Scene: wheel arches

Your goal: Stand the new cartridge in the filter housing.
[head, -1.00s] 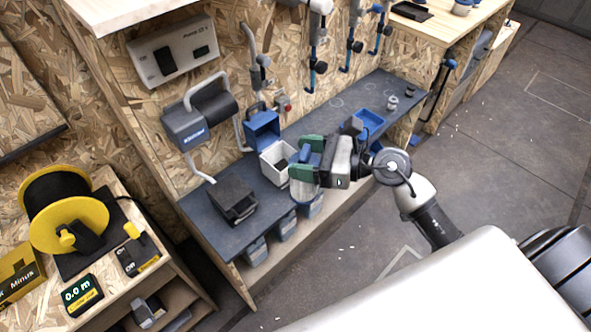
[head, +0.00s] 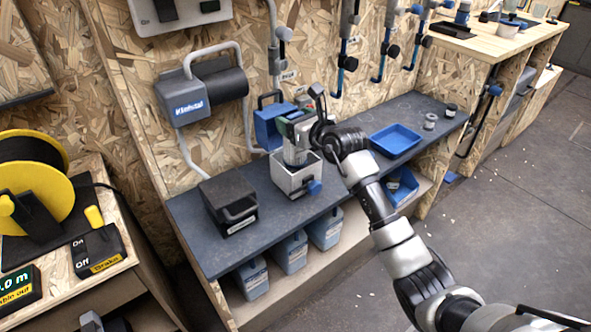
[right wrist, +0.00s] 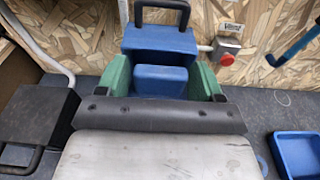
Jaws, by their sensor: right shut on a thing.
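My right gripper (head: 294,126), with green finger pads, is shut on the cartridge (head: 296,155), a pale upright body. In the right wrist view its blue cap (right wrist: 160,80) sits between the green pads. The filter housing (head: 287,184) is an open-topped, pale grey box with a blue knob on its front, standing on the dark bench. The cartridge's lower end is at the housing's opening; I cannot tell how deep it goes. The wrist view does not show the housing. My left gripper is not in view.
A blue box with a black handle (head: 267,128) stands behind the housing. A black box with a handle (head: 228,203) is to its left, and a blue tray (head: 395,139) to its right. Pipes and a pump unit (head: 190,97) are on the wall. Bare bench lies between box and housing.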

